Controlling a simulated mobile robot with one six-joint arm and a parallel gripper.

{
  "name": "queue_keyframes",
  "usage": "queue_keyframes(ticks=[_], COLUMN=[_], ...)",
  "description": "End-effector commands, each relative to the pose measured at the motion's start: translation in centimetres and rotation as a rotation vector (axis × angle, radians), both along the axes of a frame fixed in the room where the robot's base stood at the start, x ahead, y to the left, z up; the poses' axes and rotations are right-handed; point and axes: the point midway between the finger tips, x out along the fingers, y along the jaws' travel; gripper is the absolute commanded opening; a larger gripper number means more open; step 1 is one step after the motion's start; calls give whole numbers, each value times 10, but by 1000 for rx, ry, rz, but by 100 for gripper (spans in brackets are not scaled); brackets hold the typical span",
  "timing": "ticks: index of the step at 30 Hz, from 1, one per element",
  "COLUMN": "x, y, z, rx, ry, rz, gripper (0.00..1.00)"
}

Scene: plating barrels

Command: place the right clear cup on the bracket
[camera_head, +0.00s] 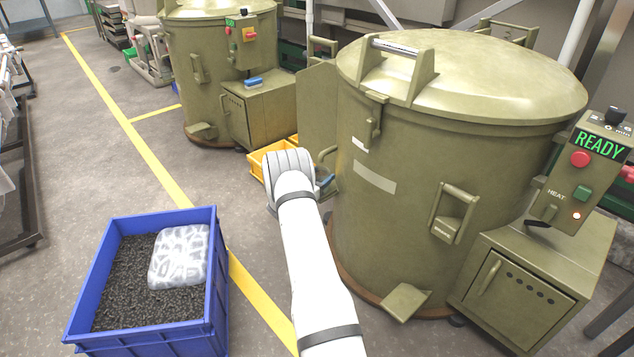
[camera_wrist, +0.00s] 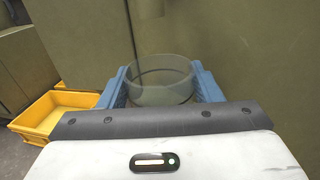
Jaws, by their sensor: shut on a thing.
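A clear cup (camera_wrist: 163,72) with a round open rim sits between the two blue fingers of my gripper (camera_wrist: 161,85) in the wrist view. The fingers are shut on it from both sides. It looks upright, in front of the olive wall of a barrel. In the head view my gripper (camera_head: 325,180) is at the left side of the near barrel (camera_head: 400,140), mostly hidden behind my wrist, and the cup cannot be made out. No part shows clearly as the bracket in either view. No second clear cup can be seen.
A yellow bin (camera_wrist: 60,112) stands left of my gripper. A blue crate (camera_head: 216,270) of dark pellets with a clear bag (camera_head: 180,255) stands on the floor at left. The near control panel (camera_head: 585,175) reads READY. A second barrel (camera_head: 205,80) stands behind.

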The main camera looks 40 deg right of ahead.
Motion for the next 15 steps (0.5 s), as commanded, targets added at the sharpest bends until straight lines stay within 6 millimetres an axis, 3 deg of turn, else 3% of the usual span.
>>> queue_keyframes(ticks=[11, 12, 15], x=[0, 0, 0], y=[0, 0, -1], z=[-7, -7, -6], rx=[-2, 0, -1], ry=[-2, -2, -1], rz=[-1, -1, -1], gripper=[32, 59, 67])
